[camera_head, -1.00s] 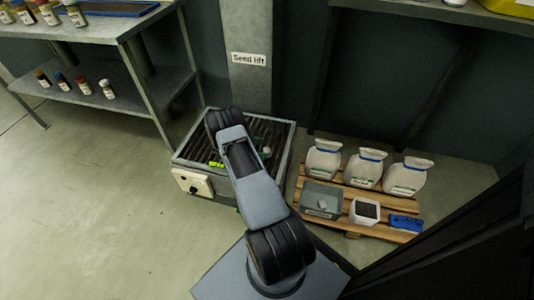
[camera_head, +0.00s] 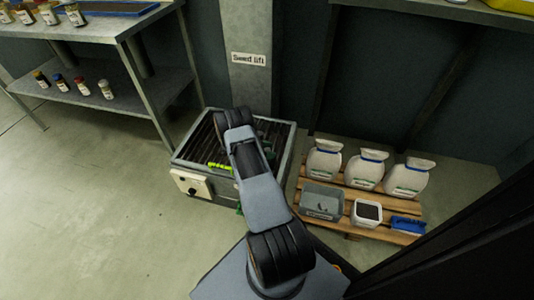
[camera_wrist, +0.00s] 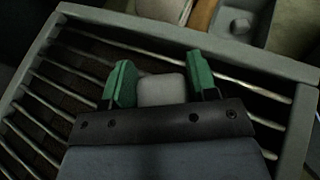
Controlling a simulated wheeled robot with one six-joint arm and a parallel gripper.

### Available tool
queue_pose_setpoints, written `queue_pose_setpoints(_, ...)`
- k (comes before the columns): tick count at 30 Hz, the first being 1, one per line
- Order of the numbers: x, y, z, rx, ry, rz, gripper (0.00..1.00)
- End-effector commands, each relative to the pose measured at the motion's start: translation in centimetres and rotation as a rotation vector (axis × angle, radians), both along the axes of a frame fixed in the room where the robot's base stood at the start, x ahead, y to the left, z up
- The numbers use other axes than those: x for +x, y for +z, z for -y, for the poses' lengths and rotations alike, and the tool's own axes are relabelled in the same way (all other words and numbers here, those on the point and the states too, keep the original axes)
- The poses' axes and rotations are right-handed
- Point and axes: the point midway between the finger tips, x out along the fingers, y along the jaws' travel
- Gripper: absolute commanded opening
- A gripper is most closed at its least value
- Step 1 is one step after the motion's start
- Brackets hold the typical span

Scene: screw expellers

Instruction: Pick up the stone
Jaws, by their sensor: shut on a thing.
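My gripper (camera_wrist: 161,72) shows in the wrist view with its two green fingers closed on a pale grey stone (camera_wrist: 162,91). The stone is blocky with rounded corners and sits between the fingers. Behind it is the slatted metal grate of the seed lift (camera_wrist: 45,95). In the head view my arm covers much of the seed lift (camera_head: 285,150), and the stone cannot be made out there. I cannot tell whether the stone still touches the slats.
Right of the lift, a wooden pallet (camera_head: 345,225) carries white sacks (camera_head: 367,168), a grey bin (camera_head: 322,198), a white container (camera_head: 367,212) and a blue item (camera_head: 407,224). A shelf table (camera_head: 110,95) stands at left.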

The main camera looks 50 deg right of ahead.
Motion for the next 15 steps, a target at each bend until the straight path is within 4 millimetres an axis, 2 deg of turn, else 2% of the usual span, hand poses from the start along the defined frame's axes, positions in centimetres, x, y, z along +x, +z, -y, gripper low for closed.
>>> queue_pose_setpoints(1,0.0,-0.01,0.0,0.0,0.0,0.0,0.38)
queue_pose_setpoints(5,0.0,-0.02,-0.01,0.0,0.0,0.0,0.26)
queue_pose_setpoints(15,0.04,0.54,0.01,-0.001,0.001,0.001,0.26)
